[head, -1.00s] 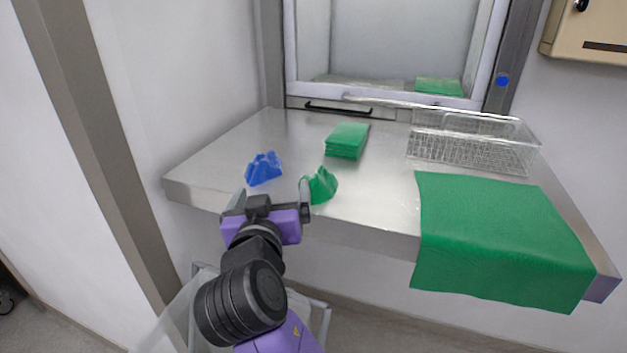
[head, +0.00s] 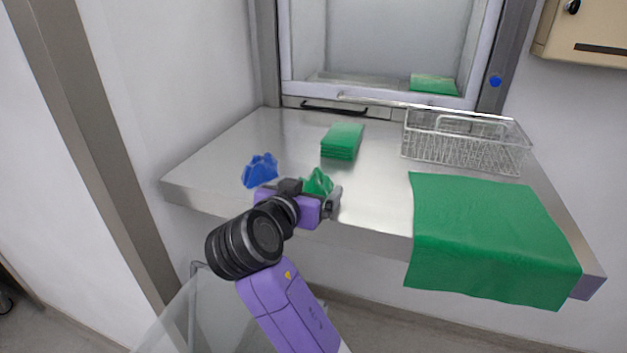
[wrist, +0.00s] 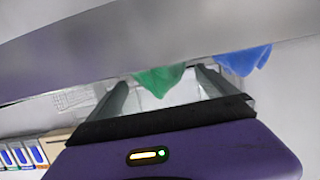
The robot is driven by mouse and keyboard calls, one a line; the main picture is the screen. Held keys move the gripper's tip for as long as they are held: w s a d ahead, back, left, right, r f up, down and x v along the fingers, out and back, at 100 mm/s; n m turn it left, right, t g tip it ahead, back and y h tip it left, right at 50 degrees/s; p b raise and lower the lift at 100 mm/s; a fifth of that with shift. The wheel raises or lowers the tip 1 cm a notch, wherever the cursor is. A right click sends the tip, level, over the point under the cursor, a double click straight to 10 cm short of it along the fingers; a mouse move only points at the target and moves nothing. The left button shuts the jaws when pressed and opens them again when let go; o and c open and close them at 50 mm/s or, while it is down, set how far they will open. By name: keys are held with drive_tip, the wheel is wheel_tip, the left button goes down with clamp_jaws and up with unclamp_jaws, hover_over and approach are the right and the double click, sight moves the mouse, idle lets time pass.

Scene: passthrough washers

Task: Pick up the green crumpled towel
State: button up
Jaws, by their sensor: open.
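The green crumpled towel (head: 318,182) stands in a peaked heap near the front edge of the steel table, partly hidden behind my gripper in the head view. My gripper (head: 333,200) is at the table's front edge, just in front of the towel. In the wrist view the green towel (wrist: 160,79) shows beyond and between the two fingers of my open gripper (wrist: 160,85). No cloth is visibly held. I cannot tell whether a finger touches the towel.
A blue crumpled cloth (head: 260,170) lies left of the green one. Behind are a folded green stack (head: 342,141) and a wire basket (head: 465,145). A flat green cloth (head: 490,240) hangs over the front edge at right. The steel table (head: 225,160) is bare at left.

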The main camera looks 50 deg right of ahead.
drive_tip(key=shift+w+d+f, duration=0.2)
drive_tip(key=shift+d, duration=0.3)
drive_tip(key=c, duration=1.5)
drive_tip(key=shift+r, duration=0.1)
